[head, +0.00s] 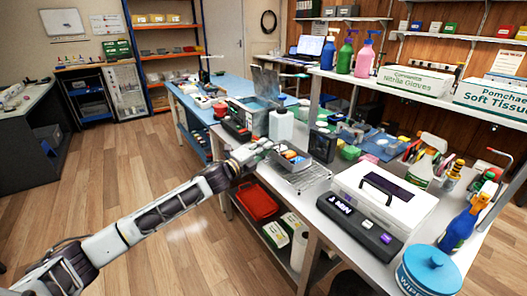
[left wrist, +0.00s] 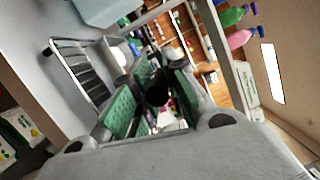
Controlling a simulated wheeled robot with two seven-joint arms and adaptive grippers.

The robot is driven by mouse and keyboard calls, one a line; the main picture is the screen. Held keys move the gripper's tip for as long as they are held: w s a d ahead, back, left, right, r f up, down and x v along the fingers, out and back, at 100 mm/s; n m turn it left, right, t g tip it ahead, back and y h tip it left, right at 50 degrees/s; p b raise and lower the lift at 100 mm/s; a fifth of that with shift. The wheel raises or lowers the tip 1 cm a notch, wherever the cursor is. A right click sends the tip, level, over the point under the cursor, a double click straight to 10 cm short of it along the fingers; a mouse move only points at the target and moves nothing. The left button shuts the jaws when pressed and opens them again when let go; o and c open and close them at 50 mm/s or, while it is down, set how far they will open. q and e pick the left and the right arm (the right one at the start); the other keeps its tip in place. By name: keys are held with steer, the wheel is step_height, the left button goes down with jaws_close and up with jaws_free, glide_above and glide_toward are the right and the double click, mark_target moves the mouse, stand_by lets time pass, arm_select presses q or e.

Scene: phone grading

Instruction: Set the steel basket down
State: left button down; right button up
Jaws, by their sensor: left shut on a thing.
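The steel basket (head: 305,180) is a shallow wire basket at the near edge of the light workbench, left of the white case. Phone-like items, one with an orange and blue face (head: 292,157), show at its far-left side. My left gripper (head: 266,146) reaches in from the left to the basket's far-left side and is shut on it, though its fingertips are partly hidden. In the left wrist view, the green-padded fingers of my left gripper (left wrist: 155,95) stand beside the basket's metal bars (left wrist: 80,68). I cannot tell whether the basket's underside touches the bench. My right gripper is out of view.
A white case (head: 400,190) and a black device with a display (head: 358,228) stand right of the basket. A white jug (head: 281,126) and a dark box (head: 323,146) stand behind it. A red tray (head: 258,203) lies on the shelf below. Little bare bench shows around the basket.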

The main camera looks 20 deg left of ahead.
arm_select(q)
steer(key=shift+f, duration=0.25)
steer(key=c, duration=1.4)
jaws_free()
steer(key=shift+c, duration=0.2)
steer(key=shift+s, duration=0.1)
steer(key=v, duration=1.1)
steer(key=shift+s, duration=0.45)
steer(key=shift+a, duration=0.15)
